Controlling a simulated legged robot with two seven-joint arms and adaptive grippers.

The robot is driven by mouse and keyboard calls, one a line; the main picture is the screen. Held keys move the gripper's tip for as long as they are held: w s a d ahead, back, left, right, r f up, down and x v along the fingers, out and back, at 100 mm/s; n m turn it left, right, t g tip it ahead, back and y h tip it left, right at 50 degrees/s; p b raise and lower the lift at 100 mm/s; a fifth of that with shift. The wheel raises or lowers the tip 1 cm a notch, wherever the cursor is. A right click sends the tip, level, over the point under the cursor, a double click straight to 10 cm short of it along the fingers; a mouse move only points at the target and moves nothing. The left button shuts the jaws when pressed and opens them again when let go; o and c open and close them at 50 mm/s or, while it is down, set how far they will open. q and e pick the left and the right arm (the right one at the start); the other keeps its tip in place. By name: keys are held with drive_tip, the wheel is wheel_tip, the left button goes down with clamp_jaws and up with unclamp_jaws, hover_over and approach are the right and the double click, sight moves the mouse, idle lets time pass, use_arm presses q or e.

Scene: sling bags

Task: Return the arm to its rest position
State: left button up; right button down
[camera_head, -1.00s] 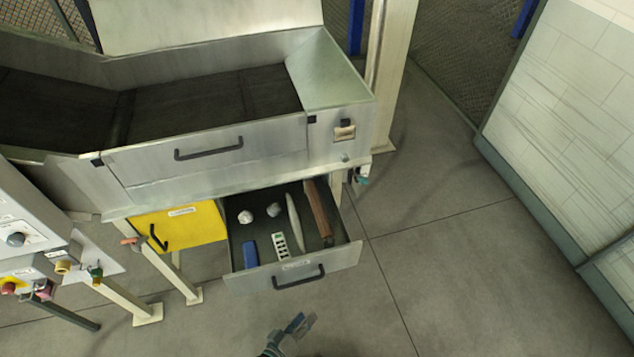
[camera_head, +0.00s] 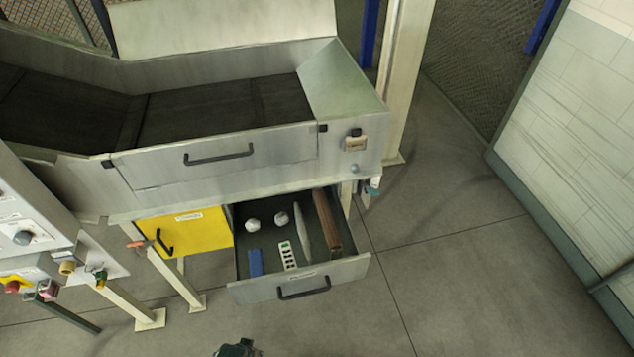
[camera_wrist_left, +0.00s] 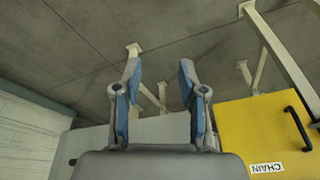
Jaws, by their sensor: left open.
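My left gripper (camera_wrist_left: 160,85) shows in the left wrist view. Its two grey-blue fingers are spread apart with nothing between them, and bare floor and pale legs lie beyond. In the head view only a dark piece of my arm (camera_head: 237,349) shows at the bottom edge, in front of the open drawer and apart from it; the fingers are out of that picture. My right gripper is not in view.
An open grey drawer (camera_head: 335,271) holds two pale round things, a blue block, a white strip, a pale elongated piece and a brown bar. A yellow drawer (camera_head: 187,229) sits left of it, under the metal conveyor (camera_head: 220,160). Floor (camera_head: 450,270) on the right is clear.

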use_arm(q)
drive_tip(key=s+f+g+b, duration=0.1)
drive_tip(key=s+f+b, duration=0.15)
drive_tip(key=f, duration=1.15)
drive_tip(key=s+f+b, duration=0.2)
drive_tip(key=s+f, duration=0.2)
drive_tip(key=f, duration=1)
drive_tip(key=s+a+f+g+b, duration=0.1)
drive_tip(key=s+a+f+b, duration=0.2)
drive_tip(key=s+f, duration=1)
drive_tip(key=shift+s+a+f, duration=0.15)
drive_tip(key=shift+s+f, duration=0.05)
drive_tip(key=shift+s, duration=0.8)
